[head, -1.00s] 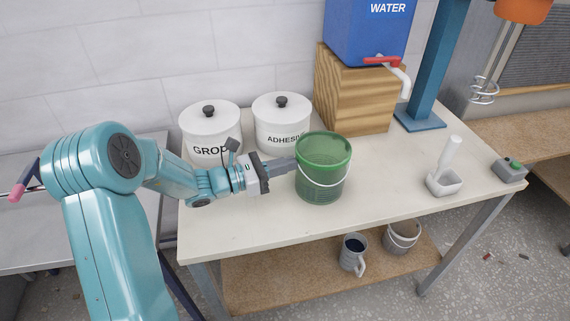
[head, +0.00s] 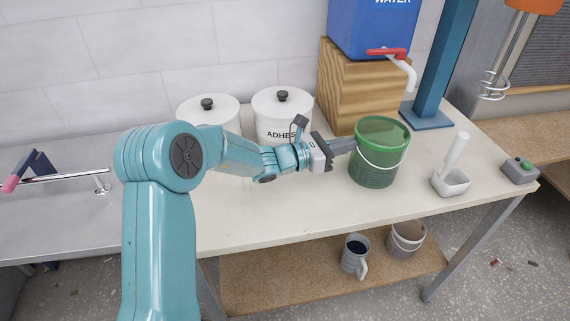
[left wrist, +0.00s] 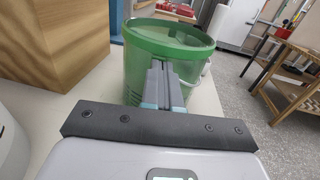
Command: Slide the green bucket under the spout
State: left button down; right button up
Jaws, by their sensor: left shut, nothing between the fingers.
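The green bucket (head: 380,152) stands upright on the white table, its thin handle hanging down the front. It also shows in the left wrist view (left wrist: 190,50), straight ahead of the fingers. My left gripper (head: 352,146) is shut and empty, its fingertips at the bucket's left side, seemingly touching it. The shut fingers show in the left wrist view (left wrist: 163,88). The white spout (head: 405,72) with a red lever sticks out from the blue water tank (head: 372,28), above and to the right of the bucket. My right gripper is not in view.
The tank stands on a wooden block (head: 362,90) behind the bucket. Two white lidded jars (head: 282,110) are at the back left. A blue post (head: 440,75) stands behind right. A white holder with a handle (head: 451,181) and a grey button box (head: 519,171) are to the right.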

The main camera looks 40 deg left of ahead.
aim_at(364, 141)
pick_arm(q)
jog(key=x, duration=0.5)
jog(key=shift+w+d+b, duration=0.15)
jog(key=shift+w+b, duration=0.1)
jog(key=shift+b, duration=0.05)
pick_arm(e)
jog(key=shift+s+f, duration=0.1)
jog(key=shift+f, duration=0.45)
pick_arm(q)
jog(key=shift+s, duration=0.1)
